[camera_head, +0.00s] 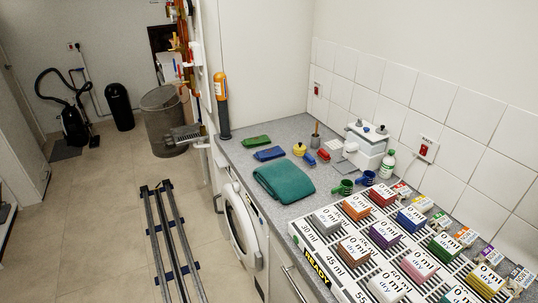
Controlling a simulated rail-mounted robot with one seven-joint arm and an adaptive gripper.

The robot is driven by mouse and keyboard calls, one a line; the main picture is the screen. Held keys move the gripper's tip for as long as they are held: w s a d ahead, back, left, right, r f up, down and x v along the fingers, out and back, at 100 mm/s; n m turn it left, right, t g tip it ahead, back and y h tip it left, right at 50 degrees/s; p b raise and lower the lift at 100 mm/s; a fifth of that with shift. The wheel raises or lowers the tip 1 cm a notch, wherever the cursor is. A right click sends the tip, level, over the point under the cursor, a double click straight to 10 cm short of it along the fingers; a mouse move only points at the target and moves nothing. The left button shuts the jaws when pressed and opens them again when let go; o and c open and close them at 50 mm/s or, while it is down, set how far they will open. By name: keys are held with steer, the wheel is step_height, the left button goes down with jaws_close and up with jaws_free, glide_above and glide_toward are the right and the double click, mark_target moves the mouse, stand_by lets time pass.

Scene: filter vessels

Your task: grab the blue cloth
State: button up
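A small folded blue cloth (269,154) lies flat on the grey speckled worktop (240,160), near its left edge. A similar green cloth (256,142) lies just behind it, a small gap apart. A larger folded teal towel (284,180) lies in front of it. Nothing covers the blue cloth. My gripper and arm do not show in this view, so I cannot see whether it is open or shut.
Right of the cloths stand a yellow-topped item (299,149), a red block (324,155) and green and blue cups (366,178). A rack of labelled coloured blocks (330,271) fills the front right. A washing machine (239,225) is below. Rails (165,240) run along the floor.

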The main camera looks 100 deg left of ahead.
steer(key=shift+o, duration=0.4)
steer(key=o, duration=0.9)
